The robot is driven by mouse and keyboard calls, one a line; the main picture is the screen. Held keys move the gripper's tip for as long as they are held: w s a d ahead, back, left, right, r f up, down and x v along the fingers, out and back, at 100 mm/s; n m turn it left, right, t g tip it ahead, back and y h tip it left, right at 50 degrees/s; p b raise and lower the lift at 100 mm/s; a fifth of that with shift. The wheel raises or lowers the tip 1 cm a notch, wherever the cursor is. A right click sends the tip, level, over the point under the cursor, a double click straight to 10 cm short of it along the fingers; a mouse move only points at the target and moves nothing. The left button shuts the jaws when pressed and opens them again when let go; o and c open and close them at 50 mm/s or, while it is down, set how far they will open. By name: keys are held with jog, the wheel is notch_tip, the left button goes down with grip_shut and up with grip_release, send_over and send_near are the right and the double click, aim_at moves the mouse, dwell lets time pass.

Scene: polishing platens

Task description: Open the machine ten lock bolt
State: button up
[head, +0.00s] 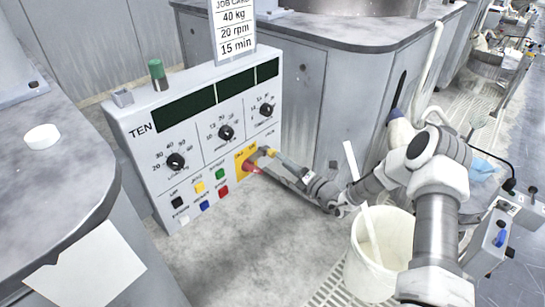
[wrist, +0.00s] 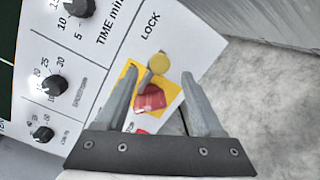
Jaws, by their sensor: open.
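The machine ten panel (head: 205,105) is a pale box marked TEN, with dials and coloured buttons. Its lock sits on a yellow plate (wrist: 173,91) at the panel's lower right, under the word LOCK in the wrist view. The lock bolt (wrist: 160,63) shows a round brass-yellow knob on a short grey stem. A red block (wrist: 150,97) lies beside it on the plate. My gripper (wrist: 160,70) is open, with one finger on each side of the knob and red block. I cannot tell whether either finger touches. In the head view my gripper partly covers the lock.
A green-capped post (head: 158,73) and a job card (head: 234,28) stand on top. A white bucket (head: 352,260) stands below my arm. Grey floor is open in front of the panel.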

aim_at(273, 153)
jog(key=b+x, duration=0.1)
jog(key=x, duration=0.6)
jog(key=shift+b, duration=0.35)
jog(key=shift+s+d, duration=0.1)
grip_shut()
dwell(0.9)
